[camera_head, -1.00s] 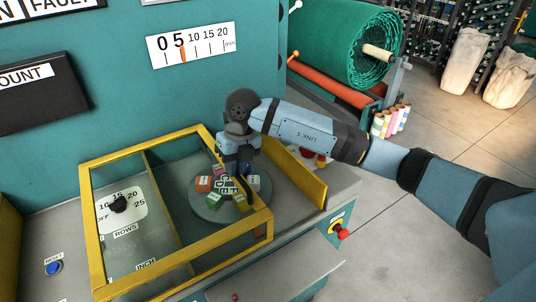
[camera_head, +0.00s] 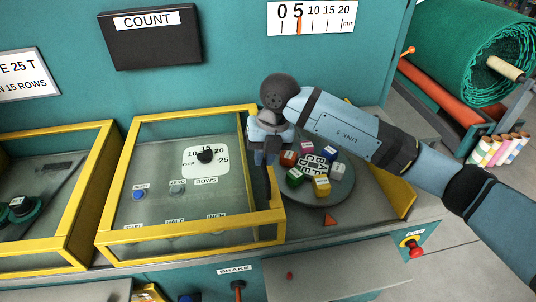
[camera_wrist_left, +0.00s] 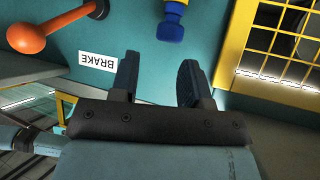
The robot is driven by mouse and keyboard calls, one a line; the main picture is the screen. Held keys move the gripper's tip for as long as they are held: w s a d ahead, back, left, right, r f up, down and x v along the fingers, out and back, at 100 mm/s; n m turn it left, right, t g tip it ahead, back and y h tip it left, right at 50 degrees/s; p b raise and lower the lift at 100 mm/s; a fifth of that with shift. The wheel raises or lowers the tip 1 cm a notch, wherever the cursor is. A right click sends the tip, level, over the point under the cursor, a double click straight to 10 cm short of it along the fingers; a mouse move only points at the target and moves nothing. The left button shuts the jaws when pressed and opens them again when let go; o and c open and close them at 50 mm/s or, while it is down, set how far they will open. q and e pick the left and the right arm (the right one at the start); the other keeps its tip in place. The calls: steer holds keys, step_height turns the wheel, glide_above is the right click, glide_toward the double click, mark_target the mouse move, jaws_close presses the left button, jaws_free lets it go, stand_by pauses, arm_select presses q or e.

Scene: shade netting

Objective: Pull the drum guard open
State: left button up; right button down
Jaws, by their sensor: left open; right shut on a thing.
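The drum guard (camera_head: 190,237) is a yellow-framed clear cover on the grey machine top, in the head view. It lies over the ROWS dial and several buttons, left of the round grey drum (camera_head: 343,188). Coloured blocks sit on the drum, which is largely uncovered. My right gripper (camera_head: 266,158) is shut on the guard's right side; its fingers partly hide the contact there. My left gripper (camera_wrist_left: 160,68) is open and empty in the left wrist view, facing a teal panel with a BRAKE label. It cannot be made out in the head view.
In the left wrist view, an orange-knobbed lever (camera_wrist_left: 27,38) and a blue knob (camera_wrist_left: 170,28) stand near my left fingers. Another yellow frame (camera_head: 60,258) is close at the guard's left. A red knob (camera_head: 416,252) sits at the front right.

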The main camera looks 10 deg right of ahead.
steer(key=c, duration=1.1)
jaws_free()
steer(key=d+r, duration=0.1)
steer(key=r, duration=0.3)
steer(key=d+r+b, duration=0.1)
steer(key=r, duration=0.8)
steer(key=shift+w+d+r+b, duration=0.15)
steer(key=shift+d+r+b, duration=0.15)
steer(key=shift+d, duration=0.1)
steer(key=shift+f, duration=0.1)
